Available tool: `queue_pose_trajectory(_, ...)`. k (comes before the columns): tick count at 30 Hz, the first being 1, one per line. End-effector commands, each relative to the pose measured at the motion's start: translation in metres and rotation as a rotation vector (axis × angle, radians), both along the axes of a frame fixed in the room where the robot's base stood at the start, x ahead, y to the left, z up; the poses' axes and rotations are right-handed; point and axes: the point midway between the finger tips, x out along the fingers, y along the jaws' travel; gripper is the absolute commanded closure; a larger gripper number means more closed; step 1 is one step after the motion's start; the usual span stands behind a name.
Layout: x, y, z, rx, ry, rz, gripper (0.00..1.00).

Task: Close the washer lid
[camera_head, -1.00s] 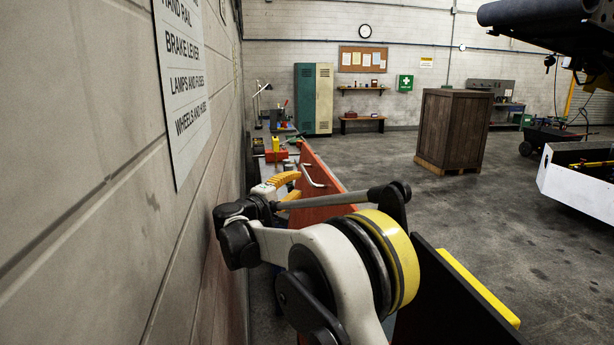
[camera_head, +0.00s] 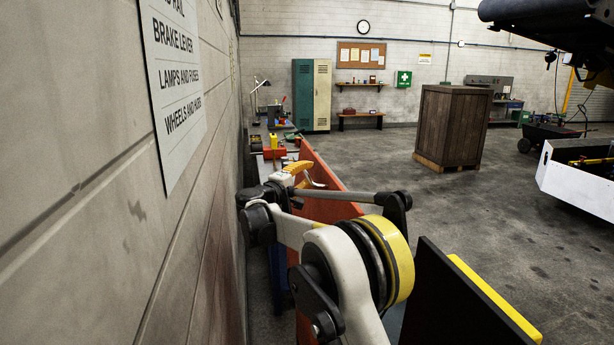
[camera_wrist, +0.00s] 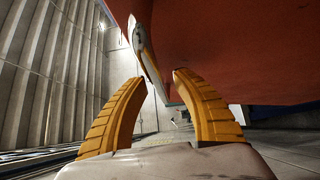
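The washer lid looks to be the raised orange-red panel (camera_head: 322,168), standing steeply open beside the wall bench. Its near part is hidden behind my arm. A pale bar handle (camera_head: 314,182) is on its wall-facing side. My gripper (camera_head: 297,170) has yellow fingers and is between the wall and the lid, close to the handle. In the wrist view, the red lid surface (camera_wrist: 235,45) fills the upper right, and the handle (camera_wrist: 150,60) hangs ahead of the gap between the fingers (camera_wrist: 159,77). The fingers are spread apart with nothing clearly between them.
A block wall with a sign (camera_head: 178,85) runs close along the left. A bench (camera_head: 268,150) with tools stands beyond the lid. A wooden crate (camera_head: 452,127) stands on the open floor, with a white-sided machine (camera_head: 580,188) at the right.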

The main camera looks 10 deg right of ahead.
Motion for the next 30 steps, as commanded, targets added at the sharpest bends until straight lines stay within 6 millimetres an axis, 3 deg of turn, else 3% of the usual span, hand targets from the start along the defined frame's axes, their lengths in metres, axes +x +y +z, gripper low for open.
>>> queue_pose_trajectory(2, 0.0, 0.0, 0.0, 0.0, 0.0, 0.0, 0.66)
queue_pose_trajectory(5, 0.0, 0.0, 0.0, 0.0, 0.0, 0.0, 0.94)
queue_pose_trajectory(6, 0.0, 0.0, 0.0, 0.0, 0.0, 0.0, 1.0)
queue_pose_trajectory(16, 0.0, -0.001, 0.0, 0.001, 0.0, -0.001, 1.0)
queue_pose_trajectory(20, -0.001, -0.01, 0.001, 0.019, -0.001, -0.002, 1.0)
queue_pose_trajectory(26, -0.001, -0.051, -0.003, 0.105, 0.0, -0.005, 1.0)
queue_pose_trajectory(30, -0.001, -0.095, -0.013, 0.204, -0.001, -0.006, 1.0)
